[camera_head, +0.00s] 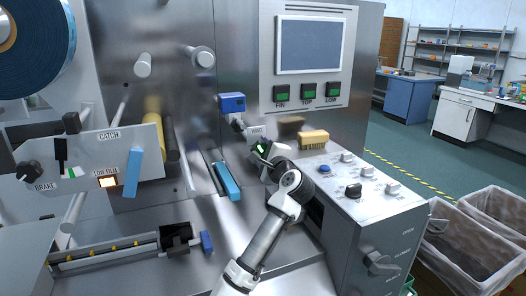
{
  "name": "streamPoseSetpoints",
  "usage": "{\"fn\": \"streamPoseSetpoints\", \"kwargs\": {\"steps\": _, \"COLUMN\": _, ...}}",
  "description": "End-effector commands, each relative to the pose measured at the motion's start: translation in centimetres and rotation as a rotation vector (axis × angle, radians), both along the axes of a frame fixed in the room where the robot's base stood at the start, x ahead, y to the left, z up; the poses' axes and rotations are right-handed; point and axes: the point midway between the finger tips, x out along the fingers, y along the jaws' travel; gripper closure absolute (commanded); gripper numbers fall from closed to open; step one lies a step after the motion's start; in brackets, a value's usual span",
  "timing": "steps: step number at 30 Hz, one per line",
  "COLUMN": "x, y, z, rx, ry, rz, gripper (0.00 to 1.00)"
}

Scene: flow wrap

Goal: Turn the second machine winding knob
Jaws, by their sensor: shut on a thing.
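My arm reaches up from the bottom middle to the flow wrap machine's metal face. My gripper (259,152) is at the machine face, left of the grey control box and below the screen. It is shut on what appears to be the winding knob (256,133), a small light grey part at the machine face. The knob is mostly hidden by my gripper and wrist, so its turn angle cannot be told. A blue block (231,103) sits just above and left of my gripper, and a blue bar (227,181) lies below and left of it.
The control box (395,215) with several buttons and a black knob (353,190) stands close on the right of my arm. A yellow-brown brush (313,138) lies at its back. A screen panel (309,46) is above. Waste bins (458,248) stand at the right.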

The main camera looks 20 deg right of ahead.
Motion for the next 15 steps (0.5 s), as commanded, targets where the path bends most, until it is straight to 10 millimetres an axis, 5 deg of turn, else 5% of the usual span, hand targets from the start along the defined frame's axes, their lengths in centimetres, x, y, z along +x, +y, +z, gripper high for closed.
{"fn": "streamPoseSetpoints", "kwargs": {"steps": 6, "x": -0.01, "y": -0.02, "z": -0.14, "rx": 0.000, "ry": 0.002, "rz": 0.000, "gripper": 0.70}}
{"fn": "streamPoseSetpoints", "kwargs": {"steps": 7, "x": -0.01, "y": -0.03, "z": -0.13, "rx": 0.000, "ry": 0.002, "rz": 0.000, "gripper": 0.43}}
{"fn": "streamPoseSetpoints", "kwargs": {"steps": 11, "x": -0.01, "y": -0.02, "z": -0.10, "rx": -0.001, "ry": 0.001, "rz": 0.000, "gripper": 0.26}}
{"fn": "streamPoseSetpoints", "kwargs": {"steps": 15, "x": 0.00, "y": -0.02, "z": -0.06, "rx": -0.001, "ry": 0.001, "rz": 0.000, "gripper": 0.25}}
